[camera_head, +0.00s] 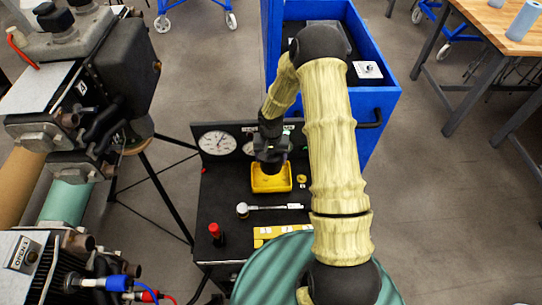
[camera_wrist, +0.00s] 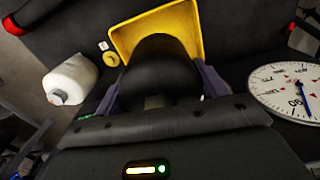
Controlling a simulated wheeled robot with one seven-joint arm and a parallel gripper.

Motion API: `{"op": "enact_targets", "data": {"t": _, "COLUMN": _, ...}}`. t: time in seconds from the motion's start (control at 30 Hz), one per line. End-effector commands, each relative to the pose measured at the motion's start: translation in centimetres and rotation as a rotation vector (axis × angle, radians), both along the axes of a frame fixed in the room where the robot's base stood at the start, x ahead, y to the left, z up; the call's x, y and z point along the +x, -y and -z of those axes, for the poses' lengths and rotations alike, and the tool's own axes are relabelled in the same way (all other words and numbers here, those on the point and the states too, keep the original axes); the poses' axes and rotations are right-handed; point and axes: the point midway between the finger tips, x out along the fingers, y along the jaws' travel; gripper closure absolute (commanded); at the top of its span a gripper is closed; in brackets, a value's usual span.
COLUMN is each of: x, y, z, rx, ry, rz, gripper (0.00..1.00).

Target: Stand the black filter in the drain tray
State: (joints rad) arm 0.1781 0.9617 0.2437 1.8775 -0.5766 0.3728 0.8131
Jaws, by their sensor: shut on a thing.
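The black filter (camera_wrist: 160,70) fills the middle of the wrist view, held between the two fingers of my gripper (camera_wrist: 160,88). My gripper is shut on it. In the head view my gripper (camera_head: 271,150) points down at the yellow drain tray (camera_head: 258,186) on the black bench, and the filter (camera_head: 271,166) shows as a dark shape at the tray's far part. The tray's rim also shows behind the filter in the wrist view (camera_wrist: 196,22). Whether the filter touches the tray floor is hidden.
A round gauge (camera_head: 216,142) stands behind the tray. A small yellow ring (camera_head: 301,179) is right of the tray. A blue cabinet (camera_head: 385,105) stands behind right.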

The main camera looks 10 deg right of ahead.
Motion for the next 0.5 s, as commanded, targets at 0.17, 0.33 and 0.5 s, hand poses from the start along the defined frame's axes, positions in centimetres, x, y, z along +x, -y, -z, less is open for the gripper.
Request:
{"op": "enact_targets", "data": {"t": 0.17, "x": 0.0, "y": 0.0, "z": 2.1, "rx": 0.0, "ry": 0.0, "rz": -0.001, "gripper": 0.69}}
{"op": "enact_targets", "data": {"t": 0.33, "x": 0.0, "y": 0.0, "z": 4.0, "rx": 0.0, "ry": 0.0, "rz": 0.0, "gripper": 0.69}}
{"op": "enact_targets", "data": {"t": 0.5, "x": 0.0, "y": 0.0, "z": 5.9, "rx": 0.0, "ry": 0.0, "rz": 0.0, "gripper": 0.69}}
